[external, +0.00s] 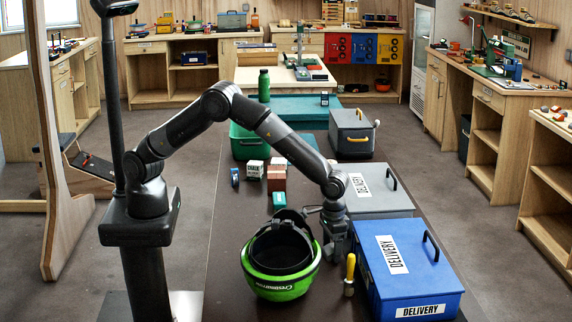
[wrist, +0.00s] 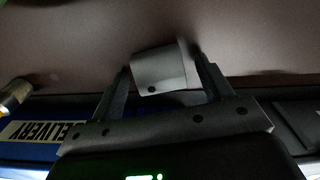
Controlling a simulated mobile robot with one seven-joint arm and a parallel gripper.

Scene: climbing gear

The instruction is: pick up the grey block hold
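The grey block hold (wrist: 160,70) shows in the wrist view as a small, light grey block with a dark hole near its lower edge. It sits slightly turned between the two fingertips of my gripper (wrist: 164,78). The fingers stand apart on either side of it, and I cannot tell whether they touch it. In the external view my gripper (external: 336,252) points down close to the table, between the green helmet and the blue box. The block is hidden there.
The green helmet (external: 280,288) stands close left of my gripper. The blue delivery box (external: 408,283) is close on the right, and a grey delivery box (external: 372,190) is behind. A yellow-handled tool (external: 350,272) stands in front. The dark table (external: 235,245) is bare at left.

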